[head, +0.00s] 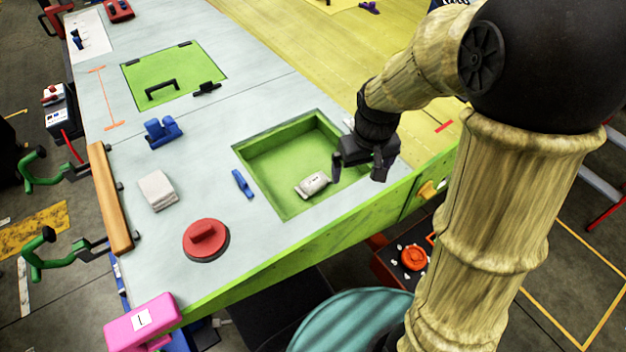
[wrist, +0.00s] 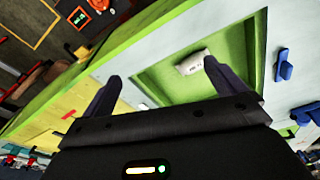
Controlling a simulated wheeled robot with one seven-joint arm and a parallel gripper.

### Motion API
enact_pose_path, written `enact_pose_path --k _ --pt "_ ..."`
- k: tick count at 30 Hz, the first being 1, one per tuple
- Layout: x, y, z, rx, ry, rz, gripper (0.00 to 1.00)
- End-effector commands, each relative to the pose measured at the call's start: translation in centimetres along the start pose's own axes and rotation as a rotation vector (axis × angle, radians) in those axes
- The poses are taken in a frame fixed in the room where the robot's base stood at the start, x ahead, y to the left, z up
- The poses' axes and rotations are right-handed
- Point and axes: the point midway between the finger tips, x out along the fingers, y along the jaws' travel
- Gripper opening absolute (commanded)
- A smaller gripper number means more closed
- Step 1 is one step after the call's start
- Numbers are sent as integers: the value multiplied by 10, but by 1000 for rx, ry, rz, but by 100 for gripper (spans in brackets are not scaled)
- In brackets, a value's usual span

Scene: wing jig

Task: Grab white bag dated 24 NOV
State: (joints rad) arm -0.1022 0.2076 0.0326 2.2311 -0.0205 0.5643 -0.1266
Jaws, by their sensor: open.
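A small white bag (head: 313,185) with dark print lies on the floor of the green recess (head: 262,165) in the wing surface. The print is too small to read. The bag also shows in the wrist view (wrist: 192,64), close to one fingertip in the picture. My gripper (head: 358,170) is open and empty, above the right part of the recess, to the right of the bag and apart from it. In the wrist view my gripper's two fingers (wrist: 160,85) stand wide apart.
A blue clip (head: 242,184) lies just left of the recess. A red suction-cup-like disc (head: 206,240), a folded white cloth (head: 158,190) and a blue tool (head: 163,132) stand farther left. The recess has raised green walls around the bag.

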Motion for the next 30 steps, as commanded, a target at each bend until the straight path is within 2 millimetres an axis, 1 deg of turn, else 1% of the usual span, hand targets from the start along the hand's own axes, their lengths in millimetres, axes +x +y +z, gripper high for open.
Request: enact_pose_path --k 1,5,6,9,12,16,26,30 --pt "3 -6 -14 -40 -12 -5 96" --pt "10 -25 -51 -156 -49 -18 96" --pt "12 -33 -63 -198 -62 -24 96" --pt "18 -52 -90 -296 -94 -37 96" --pt "23 -67 -108 -365 -116 -46 96" --pt "25 -75 -117 -404 -130 -51 96" --pt "26 -77 -117 -408 -131 -52 96" --pt "38 -76 -115 -407 -135 -52 96"
